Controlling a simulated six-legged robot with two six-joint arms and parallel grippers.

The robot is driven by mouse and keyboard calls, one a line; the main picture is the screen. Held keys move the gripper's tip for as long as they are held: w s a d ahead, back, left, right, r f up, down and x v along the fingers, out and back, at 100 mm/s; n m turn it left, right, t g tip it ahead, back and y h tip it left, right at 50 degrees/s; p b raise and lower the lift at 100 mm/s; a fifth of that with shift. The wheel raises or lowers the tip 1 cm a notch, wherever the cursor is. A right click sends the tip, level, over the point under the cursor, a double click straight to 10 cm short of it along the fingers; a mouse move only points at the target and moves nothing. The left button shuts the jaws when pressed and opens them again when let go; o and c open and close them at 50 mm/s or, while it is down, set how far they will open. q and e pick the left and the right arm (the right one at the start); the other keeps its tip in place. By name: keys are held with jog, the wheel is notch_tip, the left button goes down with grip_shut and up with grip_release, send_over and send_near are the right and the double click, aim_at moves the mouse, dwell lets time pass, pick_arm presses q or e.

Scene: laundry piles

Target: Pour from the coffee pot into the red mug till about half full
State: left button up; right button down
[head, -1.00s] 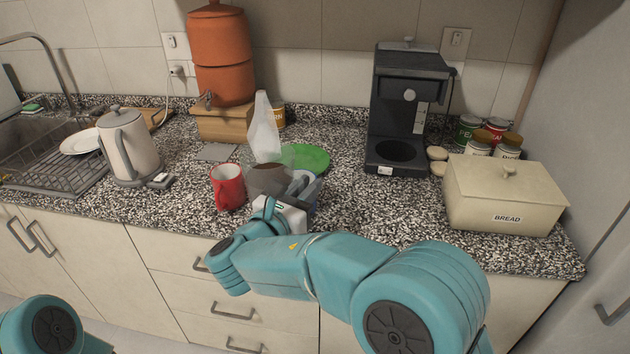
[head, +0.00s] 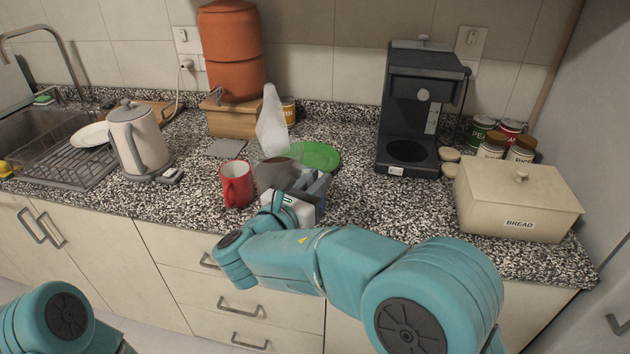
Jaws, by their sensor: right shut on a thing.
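The red mug (head: 237,188) stands upright on the counter; its inside is too small to tell how full it is. The glass coffee pot (head: 276,174), with dark brown coffee in it, is just right of the mug and close to its rim. I cannot tell whether they touch, and I see no clear stream. My right gripper (head: 290,203) is shut on the coffee pot from the front right; its fingers and the handle are partly hidden by my wrist. My left gripper is out of view; only part of that arm shows at bottom left.
A green plate (head: 320,156) and a white tissue-like piece (head: 271,125) are behind the pot. The black coffee maker (head: 420,105) stands right, its plate empty. The bread box (head: 520,195) is far right, the kettle (head: 134,143) left. The counter between pot and bread box is clear.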

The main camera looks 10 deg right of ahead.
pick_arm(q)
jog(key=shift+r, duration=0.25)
pick_arm(e)
jog(key=shift+s+r, duration=0.1)
jog(key=shift+r, duration=0.2)
pick_arm(q)
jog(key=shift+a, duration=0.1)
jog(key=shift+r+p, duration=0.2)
jog(key=shift+p, duration=0.15)
pick_arm(e)
jog(key=shift+r, duration=0.1)
pick_arm(q)
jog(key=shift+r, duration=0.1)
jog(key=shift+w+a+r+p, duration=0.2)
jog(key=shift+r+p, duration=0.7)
jog(key=shift+p, duration=0.05)
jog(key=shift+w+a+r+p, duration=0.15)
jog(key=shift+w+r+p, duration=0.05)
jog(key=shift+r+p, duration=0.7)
pick_arm(e)
jog(key=shift+w+a+r+n, duration=0.15)
jog(key=shift+w+r+n, duration=0.05)
jog(key=shift+r+n, duration=0.2)
jog(key=shift+w+a+r+n, duration=0.1)
jog(key=shift+w+r+n, duration=0.1)
jog(key=shift+r+n, duration=0.2)
dwell(0.3)
